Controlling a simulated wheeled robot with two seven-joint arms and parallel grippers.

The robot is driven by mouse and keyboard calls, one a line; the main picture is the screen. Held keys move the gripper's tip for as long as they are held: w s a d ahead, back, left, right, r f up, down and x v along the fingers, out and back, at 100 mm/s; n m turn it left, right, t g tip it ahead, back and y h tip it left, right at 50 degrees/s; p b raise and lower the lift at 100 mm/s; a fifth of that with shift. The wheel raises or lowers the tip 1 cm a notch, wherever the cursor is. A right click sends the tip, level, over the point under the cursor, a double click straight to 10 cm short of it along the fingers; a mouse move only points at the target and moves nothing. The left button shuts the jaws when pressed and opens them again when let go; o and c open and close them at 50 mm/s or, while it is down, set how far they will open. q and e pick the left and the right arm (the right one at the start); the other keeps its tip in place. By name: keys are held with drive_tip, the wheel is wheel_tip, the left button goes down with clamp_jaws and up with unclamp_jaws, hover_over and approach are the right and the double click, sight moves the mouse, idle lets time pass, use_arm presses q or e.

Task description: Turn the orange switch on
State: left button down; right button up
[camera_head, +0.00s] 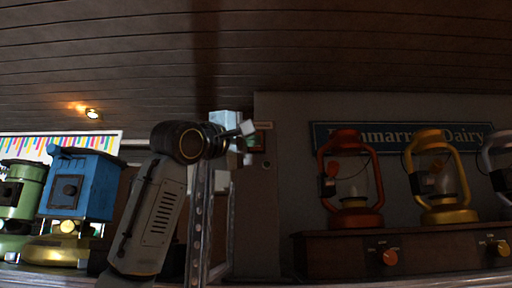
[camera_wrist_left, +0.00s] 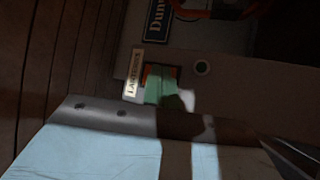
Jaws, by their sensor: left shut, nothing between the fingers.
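A small orange-edged switch (camera_wrist_left: 174,72) is on the grey wall, beside a pale lettered label (camera_wrist_left: 133,75) and a round dark button. The green fingertips of my left gripper (camera_wrist_left: 163,90) are in front of it and cover much of it. The fingers are shut with nothing between them. In the head view my left gripper (camera_head: 248,144) reaches up to the wall near the label. I cannot tell whether the fingertips touch the switch, or its position. An orange knob (camera_head: 390,257) also shows on the wooden box under the lanterns. My right gripper is out of view.
A red lantern (camera_head: 352,212) and a yellow lantern (camera_head: 443,205) stand on a wooden box (camera_head: 335,258) at the right, below a dairy sign (camera_head: 330,137). A blue machine (camera_head: 82,180) and a green one (camera_head: 20,205) stand at the left.

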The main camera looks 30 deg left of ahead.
use_arm(q)
drive_tip(key=shift+w+a, duration=0.1)
drive_tip(key=shift+w+a, duration=0.15)
drive_tip(key=shift+w, duration=0.1)
drive_tip(key=shift+w+a+f, duration=0.1)
drive_tip(key=shift+w+a, duration=0.1)
drive_tip(key=shift+w, duration=0.15)
idle(0.8)
drive_tip(key=shift+s, duration=0.1)
drive_tip(key=shift+s+d+b, duration=0.35)
drive_tip(key=shift+s+d, duration=0.1)
drive_tip(key=shift+s, duration=0.2)
drive_tip(key=s+d, duration=0.1)
drive_tip(key=s+b, duration=0.1)
drive_tip(key=s, duration=0.1)
drive_tip(key=s+d+r, duration=0.1)
drive_tip(key=shift+s+d+b, duration=0.15)
drive_tip(key=shift+d+b, duration=0.15)
drive_tip(key=shift+b, duration=0.1)
drive_tip(key=shift+f, duration=0.15)
idle(0.4)
